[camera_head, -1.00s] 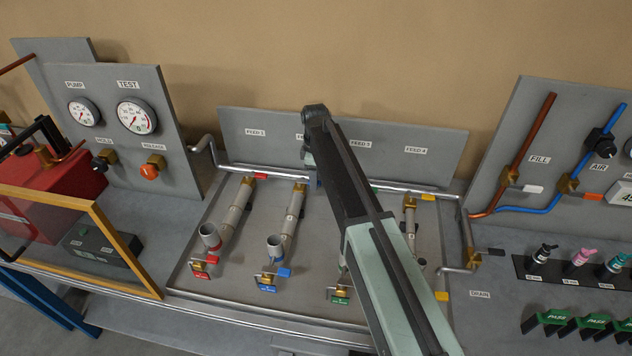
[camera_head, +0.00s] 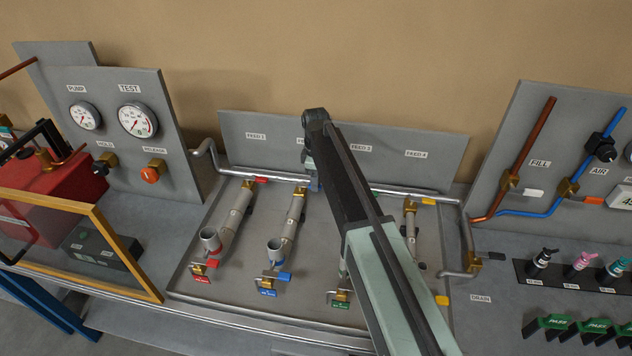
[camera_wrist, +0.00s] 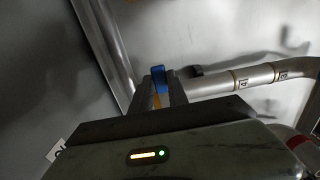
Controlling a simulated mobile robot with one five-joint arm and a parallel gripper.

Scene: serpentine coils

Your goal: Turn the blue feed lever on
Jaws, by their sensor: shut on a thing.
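The blue feed lever (camera_wrist: 159,78) shows in the wrist view as a small blue tab between the two fingers of my gripper (camera_wrist: 160,90). My gripper is shut on it. In the head view my gripper (camera_head: 313,183) points down at the upper feed pipe (camera_head: 282,177), below the FEED 2 label, which is mostly hidden by my arm. My gripper hides most of the lever there. How far the lever is turned cannot be told.
A red lever (camera_head: 261,180) is left along the pipe and a yellow lever (camera_head: 428,201) is right. Coil tubes (camera_head: 294,218) rise below the pipe. Another blue handle (camera_head: 285,276) sits at the tray's front. A grey label panel (camera_head: 240,124) stands behind.

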